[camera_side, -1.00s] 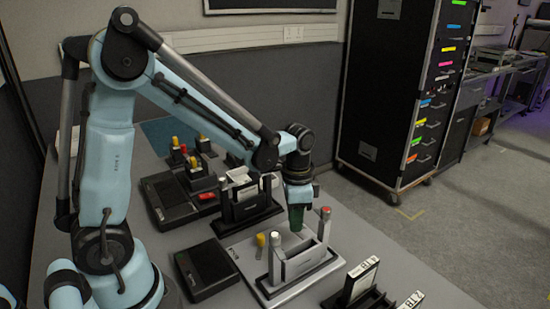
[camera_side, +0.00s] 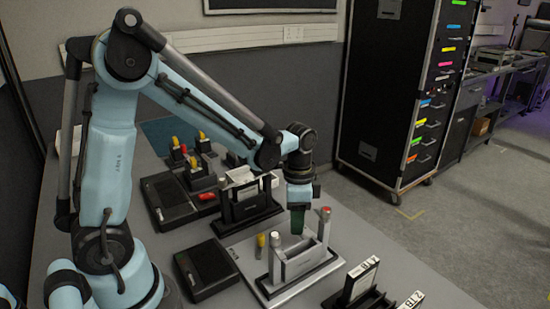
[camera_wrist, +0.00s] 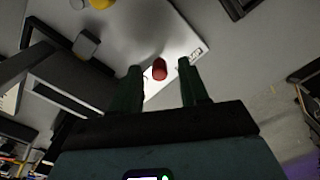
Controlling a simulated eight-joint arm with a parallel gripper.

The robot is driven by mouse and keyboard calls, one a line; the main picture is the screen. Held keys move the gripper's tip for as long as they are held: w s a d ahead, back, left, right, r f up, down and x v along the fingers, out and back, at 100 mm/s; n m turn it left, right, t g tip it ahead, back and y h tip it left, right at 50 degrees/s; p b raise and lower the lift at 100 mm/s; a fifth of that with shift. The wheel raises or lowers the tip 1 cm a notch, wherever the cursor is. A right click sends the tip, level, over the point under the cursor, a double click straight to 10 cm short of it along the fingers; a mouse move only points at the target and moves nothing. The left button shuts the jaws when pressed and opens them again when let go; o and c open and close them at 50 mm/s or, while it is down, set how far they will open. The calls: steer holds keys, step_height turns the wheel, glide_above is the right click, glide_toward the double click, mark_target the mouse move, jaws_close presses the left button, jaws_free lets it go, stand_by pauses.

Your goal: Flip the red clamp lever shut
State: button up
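The red-tipped clamp lever (camera_side: 325,213) stands upright at the right end of the light grey clamp fixture (camera_side: 305,262) in the side view. Its red tip (camera_wrist: 159,69) shows between my finger ends in the wrist view, with clear space on both sides. My gripper (camera_side: 297,228) points down with green fingers, to the left of the red tip in the side view. The fingers are apart and empty in the wrist view. I cannot tell how far the tip lies beyond the fingertips. The lower part of the lever is partly hidden by the fixture.
A yellow-tipped lever (camera_side: 261,240) and a white-capped post (camera_side: 275,238) stand at the fixture's left. A black box (camera_side: 206,268) lies left of it. A black rack with cards (camera_side: 360,280) stands in front right.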

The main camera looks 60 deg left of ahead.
step_height(320, 180, up, 12)
stand_by(0.8)
steer(key=shift+s, duration=0.15)
steer(key=s+d+f+n+t, duration=0.1)
steer(key=s+f+n+t, duration=0.1)
steer(key=s+n+t, duration=0.5)
stand_by(0.4)
steer(key=shift+o, duration=0.4)
